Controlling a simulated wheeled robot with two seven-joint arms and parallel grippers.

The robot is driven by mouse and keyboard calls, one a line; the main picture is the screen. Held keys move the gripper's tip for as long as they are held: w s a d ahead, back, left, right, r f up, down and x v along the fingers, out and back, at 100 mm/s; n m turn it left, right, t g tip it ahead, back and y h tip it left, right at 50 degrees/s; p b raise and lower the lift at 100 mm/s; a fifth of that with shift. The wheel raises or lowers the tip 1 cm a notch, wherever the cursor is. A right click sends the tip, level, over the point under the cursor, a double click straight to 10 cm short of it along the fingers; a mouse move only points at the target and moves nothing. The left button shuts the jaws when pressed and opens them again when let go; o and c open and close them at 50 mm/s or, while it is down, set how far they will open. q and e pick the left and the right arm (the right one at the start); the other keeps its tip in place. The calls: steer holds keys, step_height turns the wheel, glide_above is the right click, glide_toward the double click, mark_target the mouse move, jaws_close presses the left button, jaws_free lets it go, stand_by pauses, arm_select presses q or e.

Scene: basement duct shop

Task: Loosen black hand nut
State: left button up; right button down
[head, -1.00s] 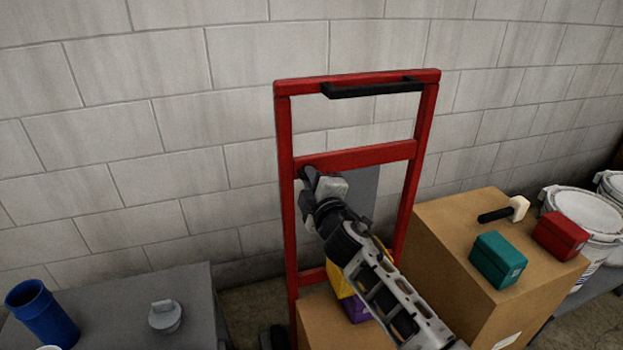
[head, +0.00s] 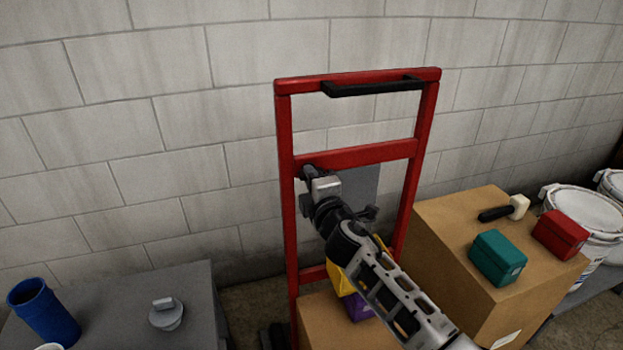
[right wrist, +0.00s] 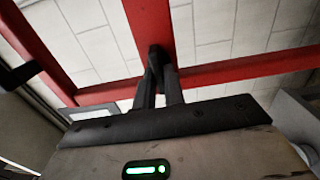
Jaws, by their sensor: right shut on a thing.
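The red hand truck frame (head: 285,130) stands upright against the wall. My right gripper (head: 307,172) reaches to the left end of its middle red crossbar, where the bar meets the left upright. In the right wrist view the two dark fingers (right wrist: 157,68) come close together at the red post and are shut on the black hand nut. The nut is small and dark, and the fingers hide most of it, so its outline cannot be told from them. My left gripper is not in view.
A black handle (head: 372,88) sits at the top of the frame. Cardboard boxes (head: 440,230) stand right and below, with a teal box (head: 497,258), a red box (head: 560,235) and a mallet (head: 505,209) on top. A grey table (head: 110,300) at left holds a blue cup (head: 43,312).

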steer(key=c, duration=1.5)
jaws_free()
steer(key=shift+s, duration=0.1)
steer(key=v, duration=1.5)
steer(key=shift+s+d+p, duration=0.2)
steer(key=shift+s+p, duration=0.1)
steer(key=shift+p, duration=0.1)
steer(key=s+d+f+m+g+h, duration=0.1)
steer(key=s+d+f+m+g, duration=0.1)
steer(key=s+f+m, duration=0.4)
steer(key=s+d+f+m+g, duration=0.2)
steer(key=s+d+f+m, duration=0.2)
steer(key=s+f+m, duration=0.2)
steer(key=s+d+f+m+g+h, duration=0.1)
steer(key=s+d+f+m+g, duration=0.2)
steer(key=s+f+m, duration=0.4)
steer(key=shift+s+d+f+h, duration=0.3)
steer(key=shift+s+d+f, duration=0.25)
steer(key=shift+f, duration=0.2)
